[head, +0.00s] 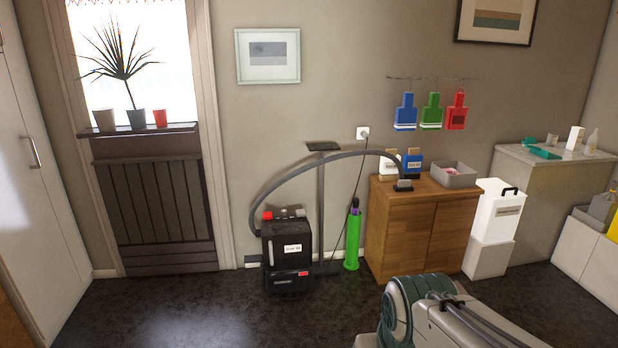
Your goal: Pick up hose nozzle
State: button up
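The hose nozzle (403,184) is a small grey and dark piece at the end of a grey hose (300,171). It rests on the front left part of the wooden cabinet top (425,192). The hose arches left from it to a black machine (286,250) with red parts, standing on the floor by the wall. Part of my arm shows at the bottom right, in front of the cabinet and well apart from the nozzle. My gripper's fingers are not in view.
A grey bin (454,175) and small packs (412,164) share the cabinet top. A thin dark stand (321,210) and a green cylinder (353,238) stand between machine and cabinet. A white container (496,228) is right of the cabinet. The dark floor (190,315) at front left is clear.

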aim_at(403, 184)
jog(key=z, duration=0.15)
jog(key=i, duration=1.6)
jog(key=z, duration=0.4)
jog(key=i, duration=1.65)
jog(key=z, duration=0.4)
jog(key=i, duration=1.25)
jog(key=z, duration=0.1)
